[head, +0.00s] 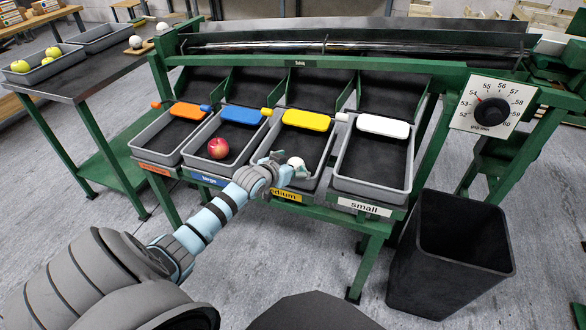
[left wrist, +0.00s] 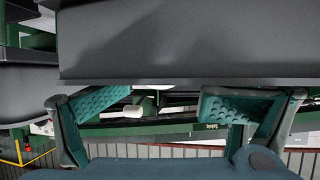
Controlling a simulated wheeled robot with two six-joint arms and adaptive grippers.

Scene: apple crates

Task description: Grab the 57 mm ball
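A small whitish ball (head: 296,164) shows at the medium crate (head: 327,150), right beside my left gripper and partly covered by it; its size mark cannot be read. My left gripper (head: 277,167) reaches in from the lower left over the front of that crate. In the left wrist view its two teal-padded fingers (left wrist: 163,112) stand wide apart, with no ball visible between them. Two other pale balls, a nearer one (head: 136,42) and a farther one (head: 162,27), are on the side table (head: 110,63). My right gripper is not in view.
A red apple (head: 218,148) lies in the large crate (head: 191,155). The small crate (head: 410,165) looks empty. Coloured paddles hang over the crates, including a yellow one (head: 308,120). A black bin (head: 408,265) stands at the right. A tray (head: 40,76) holds green apples.

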